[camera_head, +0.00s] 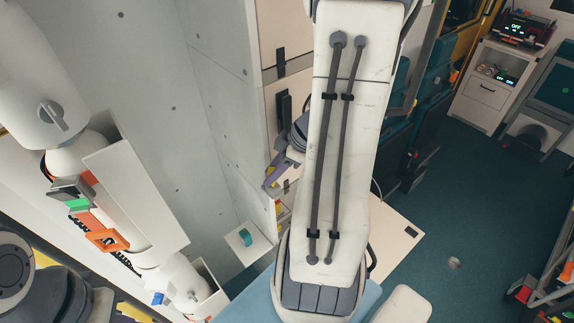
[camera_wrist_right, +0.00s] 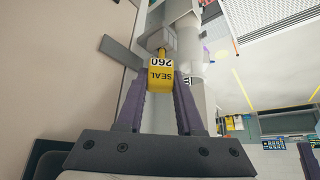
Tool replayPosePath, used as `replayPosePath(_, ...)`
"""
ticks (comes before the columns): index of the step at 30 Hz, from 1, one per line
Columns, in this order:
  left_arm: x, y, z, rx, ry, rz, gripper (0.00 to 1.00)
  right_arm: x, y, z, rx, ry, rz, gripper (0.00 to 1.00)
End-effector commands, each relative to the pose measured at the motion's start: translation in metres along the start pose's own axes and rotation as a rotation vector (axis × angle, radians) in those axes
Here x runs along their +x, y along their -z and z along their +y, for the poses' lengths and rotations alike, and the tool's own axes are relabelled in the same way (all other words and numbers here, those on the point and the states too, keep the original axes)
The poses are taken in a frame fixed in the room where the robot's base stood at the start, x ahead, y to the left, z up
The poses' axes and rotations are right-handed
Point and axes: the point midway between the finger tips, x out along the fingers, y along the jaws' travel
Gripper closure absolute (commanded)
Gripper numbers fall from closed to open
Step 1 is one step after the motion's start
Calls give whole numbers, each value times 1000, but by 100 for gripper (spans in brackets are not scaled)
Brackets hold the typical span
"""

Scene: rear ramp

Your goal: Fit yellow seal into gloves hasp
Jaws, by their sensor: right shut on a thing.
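In the right wrist view, the yellow seal (camera_wrist_right: 160,78), marked "SEAL 260", sits between the purple fingers of my right gripper (camera_wrist_right: 160,92), which is shut on it. The seal's thin yellow end points at a light grey fitting (camera_wrist_right: 156,41) just beyond it, possibly the hasp. I cannot tell whether the end is inside or only near it. A dark grey flap (camera_wrist_right: 121,52) sticks out to its left. In the head view, my right gripper (camera_head: 274,176) is beside the tan cabinet wall, partly hidden behind my white arm link. My left gripper is not in view.
The tan cabinet front (camera_head: 283,98) with black handles stands close to my right gripper. A grey-white wall (camera_head: 170,90) rises to its left. A white drawer cabinet (camera_head: 490,85) stands at the back right. The teal floor (camera_head: 470,190) at right is mostly clear.

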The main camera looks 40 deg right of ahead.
Motion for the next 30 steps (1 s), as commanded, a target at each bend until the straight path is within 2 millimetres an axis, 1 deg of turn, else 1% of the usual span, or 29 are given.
replayPosePath(17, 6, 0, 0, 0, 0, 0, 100, 13, -8, 0, 2, 2, 0, 100)
replayPosePath(18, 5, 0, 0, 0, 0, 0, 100, 12, -8, 0, 1, 1, 0, 49)
replayPosePath(19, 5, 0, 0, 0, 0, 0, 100, 12, -8, 0, 1, 1, 0, 37)
replayPosePath(20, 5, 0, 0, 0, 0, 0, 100, 12, -7, 0, 1, 1, 0, 29)
replayPosePath(30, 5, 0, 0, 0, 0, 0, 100, 12, -7, 1, 1, -3, 0, 29)
